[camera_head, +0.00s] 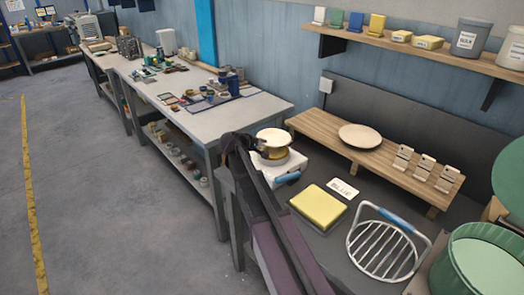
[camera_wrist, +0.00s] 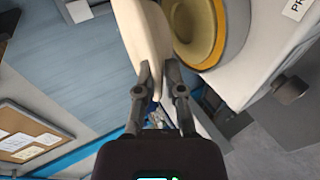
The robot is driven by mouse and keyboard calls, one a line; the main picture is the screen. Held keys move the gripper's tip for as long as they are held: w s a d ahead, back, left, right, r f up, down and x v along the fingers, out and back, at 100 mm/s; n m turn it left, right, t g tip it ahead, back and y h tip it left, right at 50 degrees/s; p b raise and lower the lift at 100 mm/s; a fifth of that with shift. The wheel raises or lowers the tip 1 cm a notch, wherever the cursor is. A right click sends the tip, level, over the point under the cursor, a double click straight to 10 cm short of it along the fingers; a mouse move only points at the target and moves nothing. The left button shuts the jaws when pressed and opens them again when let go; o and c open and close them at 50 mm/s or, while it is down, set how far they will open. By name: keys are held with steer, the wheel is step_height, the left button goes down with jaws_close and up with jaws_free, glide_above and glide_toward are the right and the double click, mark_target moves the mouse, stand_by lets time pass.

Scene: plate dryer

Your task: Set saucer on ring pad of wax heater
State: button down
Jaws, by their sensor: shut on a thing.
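My gripper (camera_wrist: 157,70) is shut on the rim of a cream saucer (camera_wrist: 144,32), which shows nearly edge-on in the wrist view. In the head view the saucer (camera_head: 272,135) is above the wax heater (camera_head: 291,163), a white box on the bench, with my gripper (camera_head: 259,147) at its left side. The heater's round ring pad (camera_wrist: 190,55), tan with a yellow rim, faces the saucer in the wrist view. The saucer hides part of the pad. I cannot tell whether they touch.
Right of the heater are a yellow sponge block (camera_head: 319,205), a label card (camera_head: 343,189) and a wire rack (camera_head: 385,250). A wooden riser (camera_head: 321,129) behind holds another cream plate (camera_head: 360,136) and several small stands. A green tub (camera_head: 480,265) is at right.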

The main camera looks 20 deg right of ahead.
steer(key=shift+w+d+f+b, duration=0.15)
steer(key=shift+w+f+b, duration=0.1)
steer(key=shift+f+b, duration=0.1)
step_height(320, 180, down, 3)
steer(key=b, duration=0.2)
steer(key=shift+b, duration=0.4)
steer(key=shift+r, duration=0.1)
steer(key=c, duration=0.7)
jaws_free()
steer(key=shift+c, duration=0.2)
steer(key=shift+s, duration=0.1)
steer(key=p+v, duration=0.5)
steer(key=v, duration=0.7)
steer(key=shift+p, duration=0.35)
